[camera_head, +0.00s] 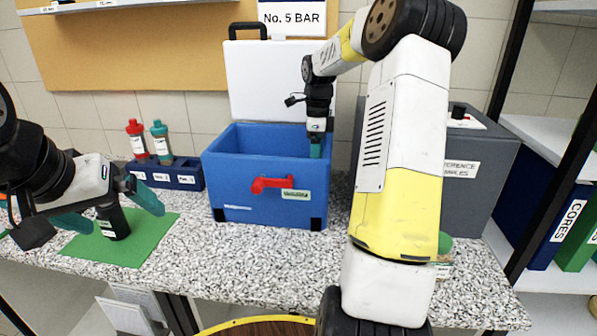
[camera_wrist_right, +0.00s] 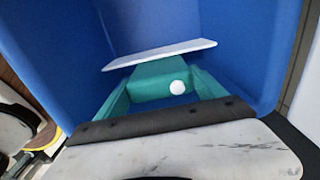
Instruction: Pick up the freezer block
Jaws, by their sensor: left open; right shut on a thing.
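The freezer block (camera_wrist_right: 150,87) shows in the right wrist view as a teal body with a round white cap, inside the blue cool box. A pale slab lies just beyond it; I cannot tell if it is part of the block. My right gripper (camera_wrist_right: 160,92) is shut on the block, with a teal finger at each side. In the head view the right gripper (camera_head: 316,150) reaches down into the open blue cool box (camera_head: 238,186), whose walls hide the block. My left gripper (camera_head: 110,208) is open, its fingers apart around a black labelled container (camera_head: 113,221).
The black container stands on a green mat (camera_head: 150,238). A blue rack (camera_head: 188,177) holds red-capped and teal-capped bottles left of the box. The box's white lid (camera_head: 265,80) stands open behind. A grey box (camera_head: 490,165) stands right, partly behind my right arm.

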